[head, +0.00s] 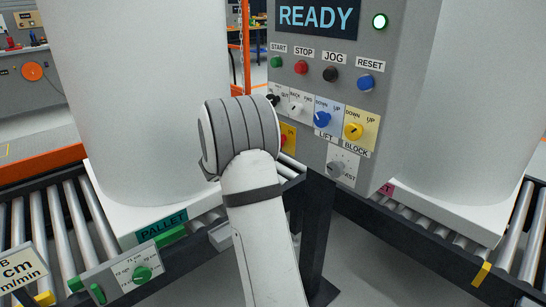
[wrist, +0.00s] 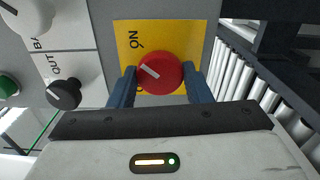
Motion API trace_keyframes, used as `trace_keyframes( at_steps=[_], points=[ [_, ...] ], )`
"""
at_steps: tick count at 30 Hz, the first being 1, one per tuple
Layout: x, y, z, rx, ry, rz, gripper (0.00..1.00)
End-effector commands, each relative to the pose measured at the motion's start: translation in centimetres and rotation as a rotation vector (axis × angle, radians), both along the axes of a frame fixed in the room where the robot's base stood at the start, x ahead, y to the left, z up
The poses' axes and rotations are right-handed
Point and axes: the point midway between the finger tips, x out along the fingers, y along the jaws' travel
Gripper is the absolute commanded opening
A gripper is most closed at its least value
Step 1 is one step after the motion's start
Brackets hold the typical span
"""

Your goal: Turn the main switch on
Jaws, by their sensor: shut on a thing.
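The main switch is a red round knob (wrist: 160,73) with a white pointer line, on a yellow plate (wrist: 185,32) in the wrist view. An "ON" label (wrist: 134,40) is printed above and left of it, rotated in this view. The pointer line slants to the upper left. Another label beside the knob is mostly hidden by a finger. My gripper (wrist: 160,82) has one blue finger on each side of the knob and is shut on it. In the head view only an edge of the red knob (head: 284,140) shows; my wrist covers the rest and the fingers.
A black knob (wrist: 64,94) sits left of the switch. Roller conveyors with white tanks (head: 120,90) flank the panel.

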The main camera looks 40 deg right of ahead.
Motion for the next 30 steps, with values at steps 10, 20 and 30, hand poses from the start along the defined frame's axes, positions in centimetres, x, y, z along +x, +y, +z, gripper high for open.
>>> trace_keyframes(
  at_steps=[10,20,30],
  points=[
    [-0.13,-0.13,-0.16,0.008,-0.094,-0.005,0.21],
    [-0.12,-0.12,-0.04,0.01,-0.102,-0.005,0.22],
    [-0.07,-0.07,-0.04,0.009,-0.101,-0.003,0.62]
  ],
)
